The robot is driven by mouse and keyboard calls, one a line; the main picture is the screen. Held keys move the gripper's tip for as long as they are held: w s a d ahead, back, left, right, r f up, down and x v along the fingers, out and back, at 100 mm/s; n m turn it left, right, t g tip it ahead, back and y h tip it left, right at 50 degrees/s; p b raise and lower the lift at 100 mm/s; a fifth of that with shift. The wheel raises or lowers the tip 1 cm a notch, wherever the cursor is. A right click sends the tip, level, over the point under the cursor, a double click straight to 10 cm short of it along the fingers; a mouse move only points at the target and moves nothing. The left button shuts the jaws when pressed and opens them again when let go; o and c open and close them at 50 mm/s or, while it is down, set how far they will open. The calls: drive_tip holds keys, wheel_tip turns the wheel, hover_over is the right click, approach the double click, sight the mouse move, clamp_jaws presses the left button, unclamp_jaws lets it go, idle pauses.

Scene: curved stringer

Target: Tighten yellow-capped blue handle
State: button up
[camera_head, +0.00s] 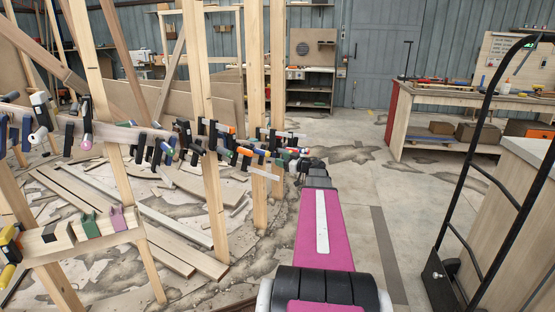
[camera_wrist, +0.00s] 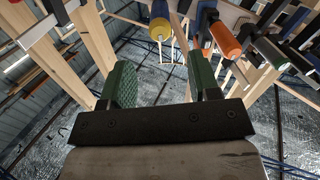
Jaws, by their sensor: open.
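The yellow-capped blue handle (camera_wrist: 160,24) shows at the top of the wrist view, its yellow end facing the camera. My gripper (camera_wrist: 160,62) has two green-padded fingers spread apart, with clear space between them. The handle appears beyond the fingertips and roughly in line with the gap, apart from both fingers. In the head view, my arm reaches forward to the right end of the clamp row (camera_head: 240,150). There the fingers and the yellow-capped handle are too small or hidden to make out.
An orange-ended clamp handle (camera_wrist: 225,40) hangs close right of the blue handle, with a green-ended one (camera_wrist: 270,52) farther right. Wooden posts (camera_head: 207,150) stand along the clamp row. A black hand truck (camera_head: 480,180) stands at right. Floor between is open.

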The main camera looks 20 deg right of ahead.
drive_tip(key=shift+s+d, duration=0.1)
drive_tip(key=shift+s, duration=0.05)
drive_tip(key=shift+v, duration=1.15)
drive_tip(key=shift+s, duration=0.15)
